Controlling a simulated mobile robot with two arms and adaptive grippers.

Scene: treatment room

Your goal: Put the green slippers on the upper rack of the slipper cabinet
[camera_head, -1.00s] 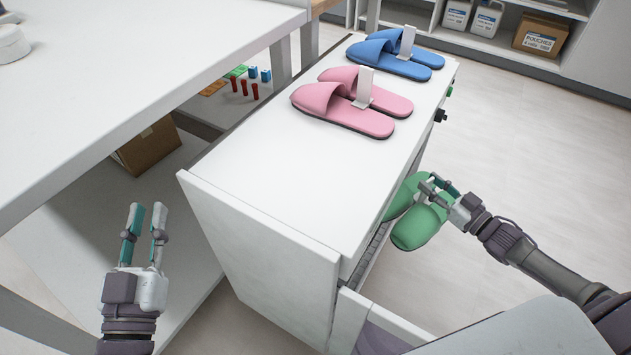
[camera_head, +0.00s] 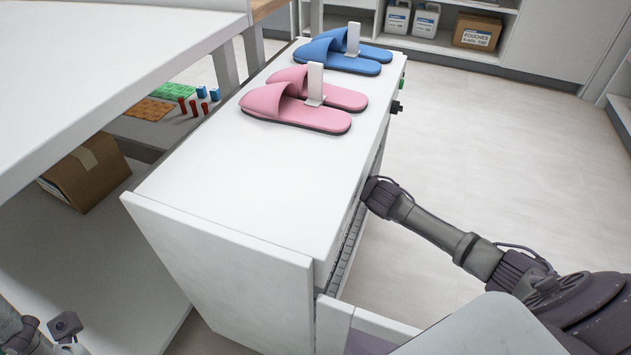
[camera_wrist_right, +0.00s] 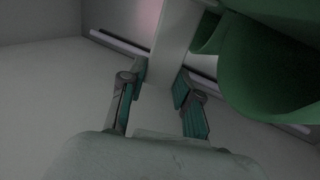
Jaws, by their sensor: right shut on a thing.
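The green slippers (camera_wrist_right: 270,75) fill the upper right of the right wrist view; the cabinet and my arm hide them in the head view. A pale upright holder (camera_wrist_right: 172,45) beside them runs between the fingers of my right gripper (camera_wrist_right: 160,92), which is shut on it. In the head view my right arm reaches in at the open side of the white slipper cabinet (camera_head: 240,190), and its gripper is hidden there. Only parts of my left arm show in the lower left corner; its fingers are out of view.
Pink slippers (camera_head: 300,112) and blue slippers (camera_head: 337,58), each with a white upright holder, stand on the cabinet top. A pulled-out compartment (camera_head: 370,320) juts out low at the near end. A table (camera_head: 90,70) and cardboard box (camera_head: 88,172) are at left. The right-hand floor is clear.

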